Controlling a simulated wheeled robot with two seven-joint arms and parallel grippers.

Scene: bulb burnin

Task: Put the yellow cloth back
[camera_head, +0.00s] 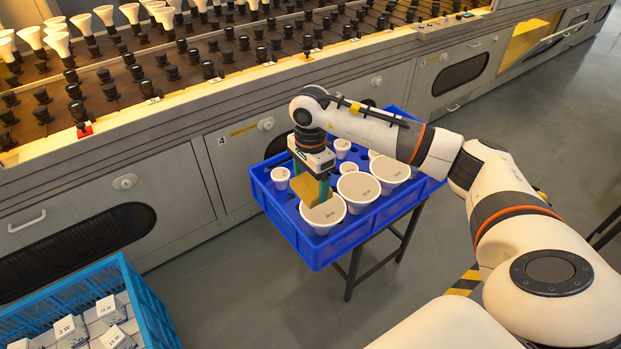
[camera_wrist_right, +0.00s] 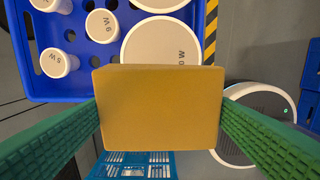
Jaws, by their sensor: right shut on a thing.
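The yellow cloth (camera_wrist_right: 158,108) is a folded, block-like piece in the right wrist view, held between the green fingers of my right gripper (camera_wrist_right: 160,112). In the head view the cloth (camera_head: 313,190) shows below my right gripper (camera_head: 318,184), over the left part of the blue tray (camera_head: 319,255) and close to a large white bulb. I cannot tell whether the cloth touches anything below it. My right gripper is shut on the cloth. My left gripper is not in view.
The blue tray stands on a dark-legged stand and holds several white bulbs (camera_head: 358,187) of mixed sizes. A long bench (camera_head: 215,105) with rows of sockets runs behind it. A light-blue crate (camera_head: 140,300) with small boxes is at lower left. Grey floor lies between.

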